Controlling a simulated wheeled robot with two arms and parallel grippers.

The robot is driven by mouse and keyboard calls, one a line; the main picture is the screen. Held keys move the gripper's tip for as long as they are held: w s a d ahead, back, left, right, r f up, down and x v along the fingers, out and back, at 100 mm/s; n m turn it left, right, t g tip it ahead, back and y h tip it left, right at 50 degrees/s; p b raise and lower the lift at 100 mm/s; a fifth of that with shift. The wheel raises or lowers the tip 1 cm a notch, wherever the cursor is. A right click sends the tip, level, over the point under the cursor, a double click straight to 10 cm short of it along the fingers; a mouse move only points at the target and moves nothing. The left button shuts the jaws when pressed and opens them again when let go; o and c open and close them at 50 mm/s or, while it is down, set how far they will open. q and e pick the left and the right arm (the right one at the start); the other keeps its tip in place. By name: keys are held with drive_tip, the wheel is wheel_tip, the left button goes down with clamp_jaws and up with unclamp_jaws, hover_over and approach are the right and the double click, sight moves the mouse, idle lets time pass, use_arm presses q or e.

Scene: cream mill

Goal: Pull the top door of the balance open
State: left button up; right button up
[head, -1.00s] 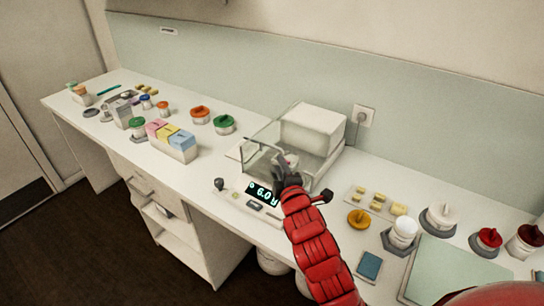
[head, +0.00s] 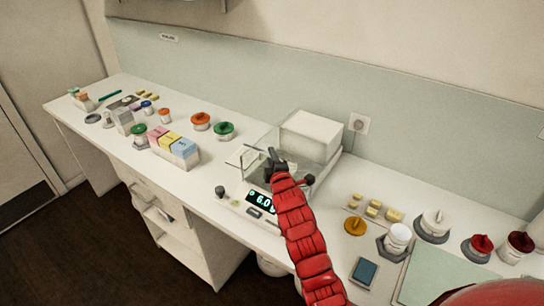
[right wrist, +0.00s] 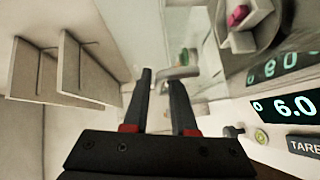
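The balance (head: 262,201) stands on the bench with a glass draft shield (head: 252,165), a white rear housing and a lit display that reads 6.0; the display (right wrist: 293,106) also shows in the right wrist view. My right gripper (head: 275,158) is over the shield, in front of the housing. In the right wrist view my right gripper (right wrist: 162,78) has its fingers apart, with nothing held between them. A grey handle-like bar (right wrist: 180,72) lies just beyond the fingertips; I cannot tell if they touch it. The clear top door's edges are hard to make out. My left gripper is not in view.
Colored boxes (head: 172,147) and lidded jars (head: 223,131) stand to the left of the balance. To the right are yellow weights (head: 374,211), white and red-topped jars (head: 398,238) and a pale green mat (head: 450,275). A wall socket (head: 358,123) is behind.

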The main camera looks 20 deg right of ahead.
clamp_jaws()
idle(1.4)
